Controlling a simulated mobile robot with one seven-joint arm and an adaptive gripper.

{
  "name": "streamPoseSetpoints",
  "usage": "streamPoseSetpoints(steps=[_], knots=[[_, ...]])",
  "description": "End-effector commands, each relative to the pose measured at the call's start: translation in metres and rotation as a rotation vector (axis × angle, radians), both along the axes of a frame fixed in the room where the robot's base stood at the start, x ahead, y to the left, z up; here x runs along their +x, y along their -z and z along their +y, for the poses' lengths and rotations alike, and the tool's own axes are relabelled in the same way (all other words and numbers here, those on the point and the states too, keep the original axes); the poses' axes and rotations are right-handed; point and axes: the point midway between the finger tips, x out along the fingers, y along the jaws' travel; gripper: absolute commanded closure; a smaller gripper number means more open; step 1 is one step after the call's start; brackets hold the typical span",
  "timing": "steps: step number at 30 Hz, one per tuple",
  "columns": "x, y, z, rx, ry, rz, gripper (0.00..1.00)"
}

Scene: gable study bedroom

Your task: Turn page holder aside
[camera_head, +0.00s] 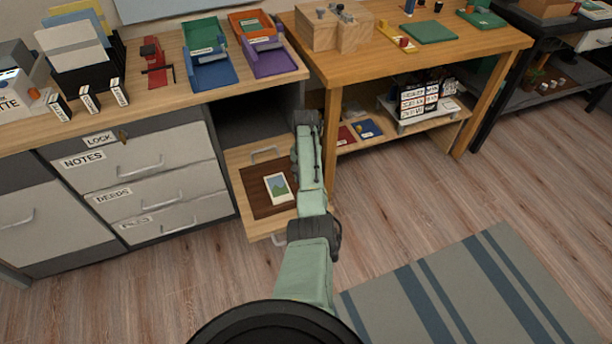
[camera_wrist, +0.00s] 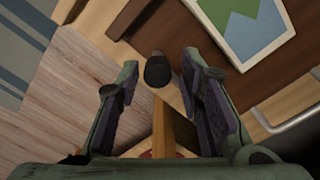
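I cannot tell for sure which thing is the page holder. A pulled-out tray (camera_head: 241,165) under the desk has a dark brown surface with a picture card (camera_head: 277,187) on it; the card also shows in the wrist view (camera_wrist: 245,25). In the head view my arm hides the gripper's fingers and the tray's right side.
A wooden table leg (camera_head: 333,135) stands close right of the tray. A metal handle (camera_wrist: 285,120) lies near my right finger. Grey drawers (camera_head: 150,165) are left of the tray. The desk above holds coloured trays (camera_head: 210,70) and a red stand (camera_head: 152,55).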

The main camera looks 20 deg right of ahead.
Motion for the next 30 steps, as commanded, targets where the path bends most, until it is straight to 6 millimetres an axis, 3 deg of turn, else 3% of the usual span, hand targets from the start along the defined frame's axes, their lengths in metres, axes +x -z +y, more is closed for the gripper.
streamPoseSetpoints(steps=[14, 30], knots=[[-0.001, -0.007, -0.001, -0.001, 0.001, 0.002, 0.59], [0.0, -0.107, -0.001, -0.001, 0.001, 0.0, 0.59]])
